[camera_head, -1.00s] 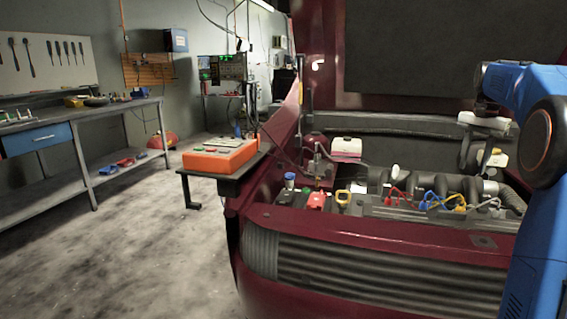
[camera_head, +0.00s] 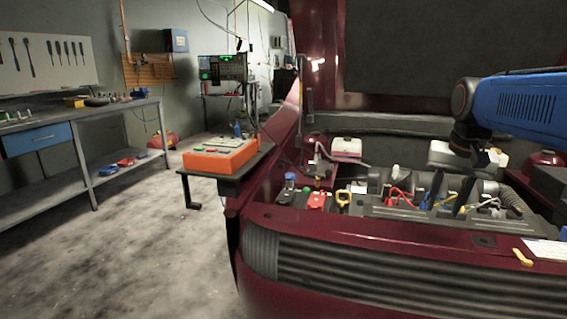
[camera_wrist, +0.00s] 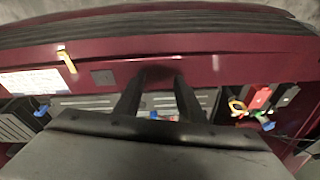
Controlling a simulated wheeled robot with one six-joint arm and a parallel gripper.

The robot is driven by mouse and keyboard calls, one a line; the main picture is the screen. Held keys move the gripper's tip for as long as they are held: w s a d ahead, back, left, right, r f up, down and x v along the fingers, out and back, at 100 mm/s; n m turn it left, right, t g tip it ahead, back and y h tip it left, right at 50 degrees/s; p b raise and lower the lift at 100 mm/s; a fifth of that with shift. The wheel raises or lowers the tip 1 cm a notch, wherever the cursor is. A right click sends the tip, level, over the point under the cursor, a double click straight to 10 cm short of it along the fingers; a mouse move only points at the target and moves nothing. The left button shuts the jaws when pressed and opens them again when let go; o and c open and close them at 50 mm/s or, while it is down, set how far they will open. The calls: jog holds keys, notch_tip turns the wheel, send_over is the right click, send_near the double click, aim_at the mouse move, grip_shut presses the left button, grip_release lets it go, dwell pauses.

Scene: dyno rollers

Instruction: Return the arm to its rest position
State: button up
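My blue arm (camera_head: 520,103) reaches in from the right side of the head view, its upper link roughly level above the engine bay. My gripper (camera_head: 447,205) points down over the engine bay, near the coloured cables. In the wrist view its two dark fingers (camera_wrist: 158,80) stand apart, with nothing seen between them. Whether the fingertips touch anything below is not clear.
The dark red car front (camera_head: 380,240) is below the arm. A red clamp (camera_head: 317,200) and a yellow-handled part (camera_head: 343,197) sit in the bay. A white sheet (camera_head: 546,249) and yellow piece (camera_head: 522,257) lie at right.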

jog(key=s+a+f+n+t, duration=0.1)
jog(key=s+a+f, duration=0.3)
jog(key=s+f, duration=0.4)
jog(key=s+a+f+n+t, duration=0.1)
jog(key=s+a+f+n, duration=0.3)
jog(key=s+f, duration=0.4)
jog(key=s+a, duration=0.1)
jog(key=s, duration=0.3)
jog(key=shift+s+a+f+n+y, duration=0.15)
jog(key=shift+n+y, duration=0.15)
